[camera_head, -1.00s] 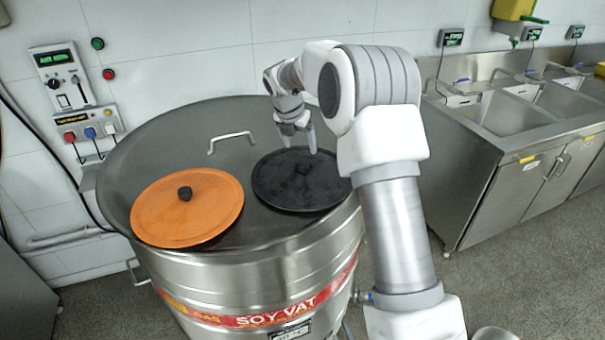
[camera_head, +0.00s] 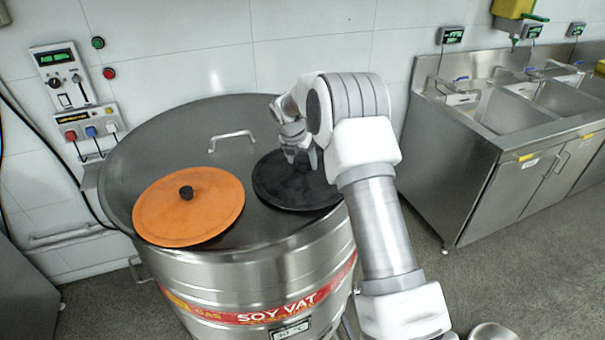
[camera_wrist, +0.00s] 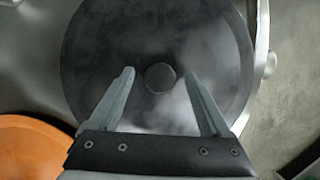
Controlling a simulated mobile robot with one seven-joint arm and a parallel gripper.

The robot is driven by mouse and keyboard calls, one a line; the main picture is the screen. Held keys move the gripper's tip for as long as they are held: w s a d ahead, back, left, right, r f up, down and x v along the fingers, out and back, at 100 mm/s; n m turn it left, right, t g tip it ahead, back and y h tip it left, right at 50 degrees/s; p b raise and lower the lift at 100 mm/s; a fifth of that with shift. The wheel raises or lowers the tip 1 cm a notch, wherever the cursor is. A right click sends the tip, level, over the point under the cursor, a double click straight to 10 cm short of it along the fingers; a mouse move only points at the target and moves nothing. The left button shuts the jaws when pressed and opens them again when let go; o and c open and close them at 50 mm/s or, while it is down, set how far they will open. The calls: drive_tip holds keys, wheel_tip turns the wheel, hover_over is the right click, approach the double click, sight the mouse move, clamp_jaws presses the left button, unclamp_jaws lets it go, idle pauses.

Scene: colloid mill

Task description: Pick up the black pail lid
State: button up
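The black pail lid (camera_head: 285,192) is a flat round disc lying on the steel top of the soy vat, at the right of that top. In the wrist view the lid (camera_wrist: 105,45) fills the middle, with a round black knob (camera_wrist: 160,78) at its centre. My gripper (camera_head: 302,158) is over the lid in the head view, pointing down. In the wrist view my gripper (camera_wrist: 157,82) is open, with one finger on each side of the knob and gaps to it. I cannot tell whether the fingertips touch the lid. My fingers hide the knob in the head view.
An orange lid (camera_head: 215,208) with a black knob lies left of the black lid. A steel handle (camera_head: 232,137) stands up from the vat top (camera_head: 165,140) behind the lids. Wall controls (camera_head: 64,78) are at left; steel sinks (camera_head: 515,110) are at right.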

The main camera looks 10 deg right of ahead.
clamp_jaws()
idle(1.2)
